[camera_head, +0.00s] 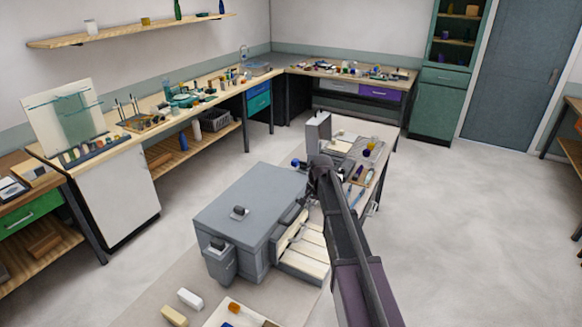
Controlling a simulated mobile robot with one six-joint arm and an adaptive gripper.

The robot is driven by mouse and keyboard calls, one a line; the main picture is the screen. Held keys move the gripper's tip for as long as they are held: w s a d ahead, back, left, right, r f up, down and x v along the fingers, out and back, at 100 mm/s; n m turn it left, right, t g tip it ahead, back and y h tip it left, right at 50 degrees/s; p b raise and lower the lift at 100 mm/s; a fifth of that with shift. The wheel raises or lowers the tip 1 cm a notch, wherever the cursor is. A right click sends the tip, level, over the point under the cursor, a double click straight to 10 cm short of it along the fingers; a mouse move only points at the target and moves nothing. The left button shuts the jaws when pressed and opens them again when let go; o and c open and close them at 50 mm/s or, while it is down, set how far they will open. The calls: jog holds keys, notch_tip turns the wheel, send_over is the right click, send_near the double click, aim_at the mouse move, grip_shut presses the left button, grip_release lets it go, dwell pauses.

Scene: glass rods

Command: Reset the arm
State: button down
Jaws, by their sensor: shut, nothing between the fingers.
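My dark arm rises from the bottom right of the head view and bends at its far end, beside the grey box. My gripper (309,193) is small and dark there, close to the box's right side and above the bench. It looks shut and empty. Its fingertips are hard to make out at this size. I cannot tell whether it touches anything.
The grey box (245,212) has an open front with pale slats (303,252). Behind my arm, a bench (372,130) carries several small tools and a grey upright case (318,132). Cluttered worktops line the walls. Open floor (465,220) lies to the right.

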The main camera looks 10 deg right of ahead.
jog(key=s+f+n+h+b, duration=0.1)
jog(key=s+f+n+b, duration=0.2)
jog(key=s, duration=1)
jog(key=s+a+f+n+g+b, duration=0.1)
jog(key=s+f+n+b, duration=0.3)
jog(key=s, duration=1)
notch_tip(320, 180, down, 2)
jog(key=shift+s+a+f+h+b, duration=0.1)
jog(key=shift+s+a+h+b, duration=0.25)
jog(key=shift+b, duration=0.6)
